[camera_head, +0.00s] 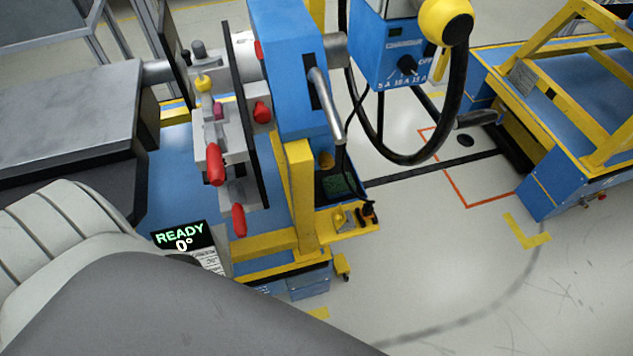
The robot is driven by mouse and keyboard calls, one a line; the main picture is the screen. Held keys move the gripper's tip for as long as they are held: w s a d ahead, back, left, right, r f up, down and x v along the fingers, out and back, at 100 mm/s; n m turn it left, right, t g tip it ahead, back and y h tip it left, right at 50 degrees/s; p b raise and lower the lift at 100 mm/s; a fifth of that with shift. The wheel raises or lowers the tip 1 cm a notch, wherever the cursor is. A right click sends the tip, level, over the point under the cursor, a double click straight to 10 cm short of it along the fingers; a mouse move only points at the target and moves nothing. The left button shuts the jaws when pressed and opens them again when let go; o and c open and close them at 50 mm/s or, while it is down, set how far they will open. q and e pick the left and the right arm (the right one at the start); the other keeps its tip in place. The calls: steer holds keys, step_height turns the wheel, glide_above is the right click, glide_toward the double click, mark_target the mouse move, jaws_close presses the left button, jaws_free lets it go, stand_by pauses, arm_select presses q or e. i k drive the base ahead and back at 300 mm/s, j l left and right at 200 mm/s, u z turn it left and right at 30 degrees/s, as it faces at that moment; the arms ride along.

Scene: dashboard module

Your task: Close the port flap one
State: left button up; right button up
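I cannot make out a port flap for certain in the head view. A blue control box (388,52) with a dial, a partly legible "OFF" and amp marks hangs at top centre. A round yellow part (445,20) sits at its upper right, and a thick black cable loops below. A grey plate fixture (222,140) with red-tipped handles is mounted on a blue and yellow stand (300,190). Neither of my grippers is in view. Pale and dark grey parts of my own arm fill the lower left and cover what lies behind.
A small display (181,235) reads "READY 0°" in front of the stand. A grey slab (70,110) is at left. A blue base with a yellow frame (560,110) stands at right. The pale floor (430,260) at lower right is mostly clear.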

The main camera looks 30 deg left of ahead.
mark_target(339, 216)
steer(key=i+l+u, duration=0.2)
steer(key=u, duration=0.25)
steer(key=i+l+u, duration=0.2)
steer(key=u, duration=0.2)
steer(key=i+l+u, duration=0.15)
steer(key=l+u, duration=0.3)
steer(key=i+l+u, duration=0.1)
steer(key=l+u, duration=0.15)
steer(key=u, duration=0.15)
steer(key=l+u, duration=0.45)
steer(key=i+j, duration=0.05)
